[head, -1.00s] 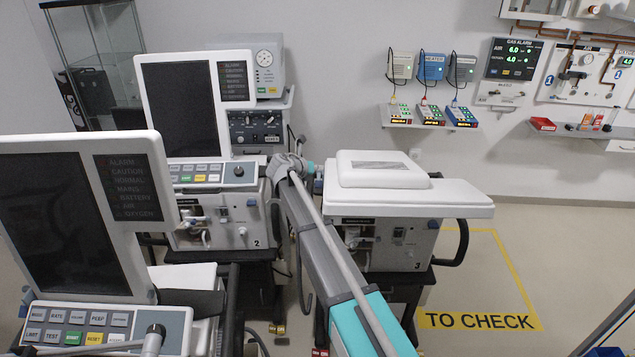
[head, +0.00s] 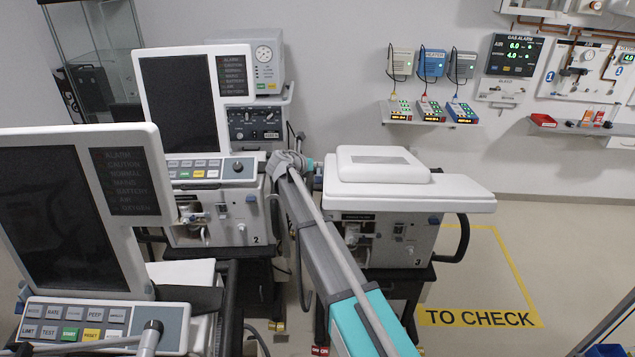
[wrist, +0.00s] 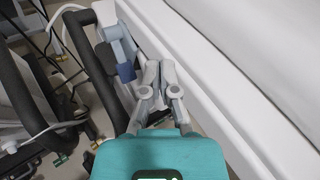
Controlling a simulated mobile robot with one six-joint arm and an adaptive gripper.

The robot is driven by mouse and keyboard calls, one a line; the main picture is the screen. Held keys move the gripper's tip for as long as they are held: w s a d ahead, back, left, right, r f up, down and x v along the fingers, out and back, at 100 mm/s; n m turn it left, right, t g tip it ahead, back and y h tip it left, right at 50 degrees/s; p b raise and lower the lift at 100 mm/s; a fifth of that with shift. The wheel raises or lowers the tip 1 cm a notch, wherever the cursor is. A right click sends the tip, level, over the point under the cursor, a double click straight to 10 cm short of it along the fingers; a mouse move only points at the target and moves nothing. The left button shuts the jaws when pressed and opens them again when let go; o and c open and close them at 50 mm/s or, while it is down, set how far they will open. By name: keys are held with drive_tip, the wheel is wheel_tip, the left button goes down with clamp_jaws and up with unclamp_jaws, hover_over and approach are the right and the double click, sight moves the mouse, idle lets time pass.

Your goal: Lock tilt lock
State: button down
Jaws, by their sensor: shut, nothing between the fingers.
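The third ventilator (head: 385,240) stands right of my arm, with its white screen housing (head: 410,190) lying flat on top. In the wrist view the white edge of this housing (wrist: 215,85) runs diagonally. A grey lever with a blue end (wrist: 126,72), which looks like the tilt lock, sits beside that edge. My gripper (wrist: 158,68) is shut and empty, its fingertips just right of the blue end, between it and the white housing. I cannot tell whether they touch it.
A black rail (wrist: 95,75) and cables lie left of the lever in the wrist view. Ventilator two (head: 215,220) stands close left of my arm, and another ventilator screen (head: 70,215) is nearer. Floor marked "TO CHECK" (head: 480,318) is clear at right.

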sight(317, 182)
drive_tip(key=w+f+b, duration=0.3)
drive_tip(key=f+b, duration=0.3)
drive_tip(key=shift+f, duration=0.3)
drive_tip(key=shift+w+f+b, duration=0.55)
drive_tip(key=shift+f+b, duration=0.35)
drive_tip(key=shift+b, duration=0.05)
idle(2.8)
drive_tip(key=shift+s+r, duration=0.1)
drive_tip(key=shift+r, duration=0.1)
drive_tip(key=shift+s+r+p, duration=0.35)
drive_tip(key=shift+r+p, duration=0.4)
drive_tip(key=shift+p, duration=0.2)
drive_tip(key=r+p, duration=0.1)
drive_tip(key=s+r+p, duration=0.1)
drive_tip(key=r+p, duration=0.1)
drive_tip(key=s+r+p, duration=0.1)
drive_tip(key=shift+s+r+p, duration=0.1)
drive_tip(key=shift+r+p, duration=0.15)
drive_tip(key=shift+p, duration=0.05)
idle(0.4)
drive_tip(key=shift+s, duration=0.15)
idle(0.4)
